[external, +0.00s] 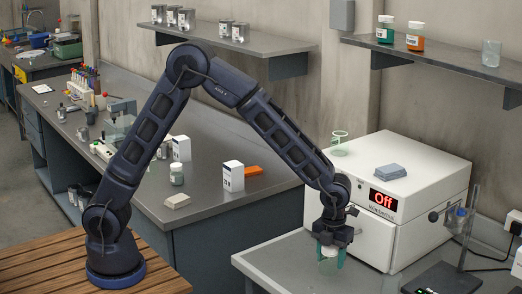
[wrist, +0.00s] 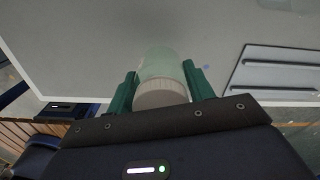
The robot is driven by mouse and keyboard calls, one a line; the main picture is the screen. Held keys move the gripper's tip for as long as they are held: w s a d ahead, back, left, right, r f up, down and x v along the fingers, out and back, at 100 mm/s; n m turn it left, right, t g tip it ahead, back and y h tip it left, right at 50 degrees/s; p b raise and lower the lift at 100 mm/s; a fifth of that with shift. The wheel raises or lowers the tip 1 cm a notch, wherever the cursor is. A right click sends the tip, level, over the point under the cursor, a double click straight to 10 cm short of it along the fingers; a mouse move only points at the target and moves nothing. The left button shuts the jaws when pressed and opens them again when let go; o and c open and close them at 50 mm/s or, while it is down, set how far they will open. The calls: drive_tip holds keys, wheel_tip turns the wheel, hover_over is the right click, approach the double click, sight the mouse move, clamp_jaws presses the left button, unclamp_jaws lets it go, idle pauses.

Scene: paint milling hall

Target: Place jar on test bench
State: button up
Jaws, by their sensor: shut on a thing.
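My gripper (external: 330,257) points down in front of the white cabinet, over the front part of the grey bench (external: 277,262) at the right. It is shut on a jar (external: 328,252) with a white lid and a pale green body. In the wrist view the jar (wrist: 160,80) sits between the two green fingers, its lid towards the gripper. The fingers cover much of the jar in the external view. I cannot tell whether its base touches the bench top.
A white cabinet (external: 424,205) with an "Off" display stands right behind the gripper. A stand with a clamp (external: 467,225) is at the right. Another small jar (external: 177,174), white boxes and an orange block (external: 253,171) are on the left bench. The bench's front left part is clear.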

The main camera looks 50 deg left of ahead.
sight(330, 269)
drive_tip(key=shift+f, duration=2.25)
drive_tip(key=shift+f, duration=0.15)
drive_tip(key=o, duration=1)
drive_tip(key=shift+c, duration=0.2)
